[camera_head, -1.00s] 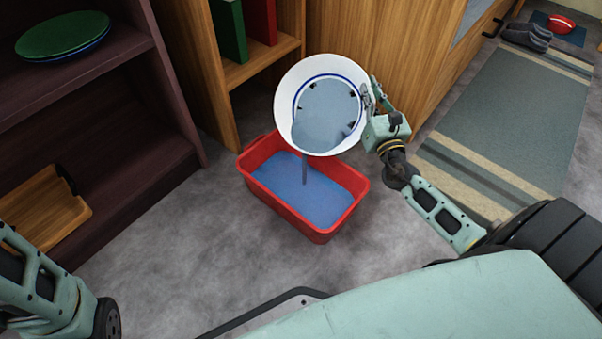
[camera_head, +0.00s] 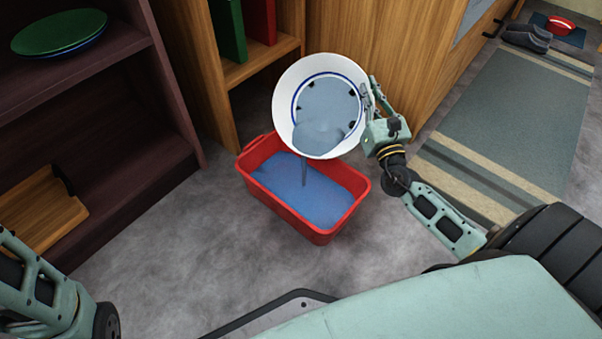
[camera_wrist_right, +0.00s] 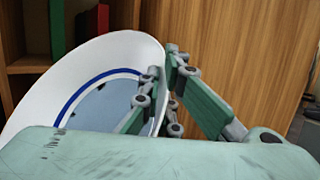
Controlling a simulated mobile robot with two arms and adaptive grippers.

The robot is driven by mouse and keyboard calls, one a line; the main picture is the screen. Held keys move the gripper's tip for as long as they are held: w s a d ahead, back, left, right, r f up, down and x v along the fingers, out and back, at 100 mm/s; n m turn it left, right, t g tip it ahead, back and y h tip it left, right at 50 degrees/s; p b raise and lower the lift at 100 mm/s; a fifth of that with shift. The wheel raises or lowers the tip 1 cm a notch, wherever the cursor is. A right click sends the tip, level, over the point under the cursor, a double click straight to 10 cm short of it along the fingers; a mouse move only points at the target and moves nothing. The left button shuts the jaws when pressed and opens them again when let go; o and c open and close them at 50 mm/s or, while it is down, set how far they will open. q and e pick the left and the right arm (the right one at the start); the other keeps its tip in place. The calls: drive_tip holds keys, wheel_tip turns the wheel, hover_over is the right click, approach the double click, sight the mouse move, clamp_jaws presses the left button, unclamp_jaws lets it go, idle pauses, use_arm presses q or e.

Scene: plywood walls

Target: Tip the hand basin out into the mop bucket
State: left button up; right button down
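The hand basin (camera_head: 286,84) is white with a blue ring inside and is steeply tilted above the mop bucket. Grey-blue water lies in it, and a thin stream runs from its lower edge. The mop bucket (camera_head: 327,235) is a red rectangular tub on the floor, holding blue water. My right gripper (camera_head: 369,97) is shut on the basin's right rim. The right wrist view shows its fingers (camera_wrist_right: 163,88) on both sides of the rim of the basin (camera_wrist_right: 40,95). My left arm shows at the lower left of the head view, but its gripper is out of view.
A dark shelf (camera_head: 135,170) with a green plate (camera_head: 58,32) and a wooden tray (camera_head: 40,212) stands at left. A wooden cabinet (camera_head: 370,35) stands behind the basin. A striped rug (camera_head: 500,120) lies at right. Grey floor is clear in front of the bucket.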

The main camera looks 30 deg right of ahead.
drive_tip(key=shift+s+a+r+n+t+b, duration=0.2)
drive_tip(key=shift+s+a+n+t+b, duration=0.25)
drive_tip(key=shift+b, duration=0.3)
drive_tip(key=shift+s+a+r+n+t+b, duration=0.15)
drive_tip(key=shift+s+a+n+t+b, duration=0.3)
drive_tip(key=shift+b, duration=0.3)
drive_tip(key=shift+a+r, duration=0.2)
drive_tip(key=shift+a, duration=0.05)
drive_tip(key=w+d+f+m+g+y+p, duration=0.2)
drive_tip(key=w+d+f+m+g+p, duration=0.4)
drive_tip(key=d+f, duration=0.5)
drive_tip(key=shift+w+d+f+m+g+p, duration=0.4)
drive_tip(key=shift+w+f+g+p, duration=0.7)
drive_tip(key=shift+w+f+p, duration=0.45)
drive_tip(key=shift+s, duration=0.1)
